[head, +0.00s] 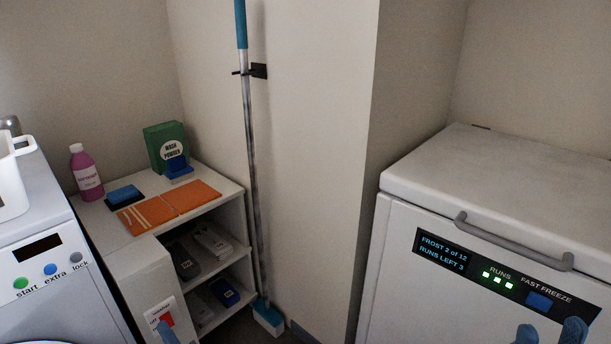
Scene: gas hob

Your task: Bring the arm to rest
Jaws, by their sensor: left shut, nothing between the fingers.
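My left gripper (168,334) shows only as blue fingertips at the bottom edge of the head view. They are shut and empty, in front of a white panel with a red switch (167,319). I cannot tell whether they touch it. My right gripper (550,333) shows as two blue fingertips at the bottom right. They stand apart with nothing between them, in front of the white chest freezer (400,225). Both arms are below the picture and hidden.
The freezer has a grey handle (510,243) and a display (441,252). A washing machine (50,225) stands left. A shelf unit (225,190) holds a pink bottle (86,175), a green box (164,145) and orange cloths (180,196). A mop (251,150) leans on the wall.

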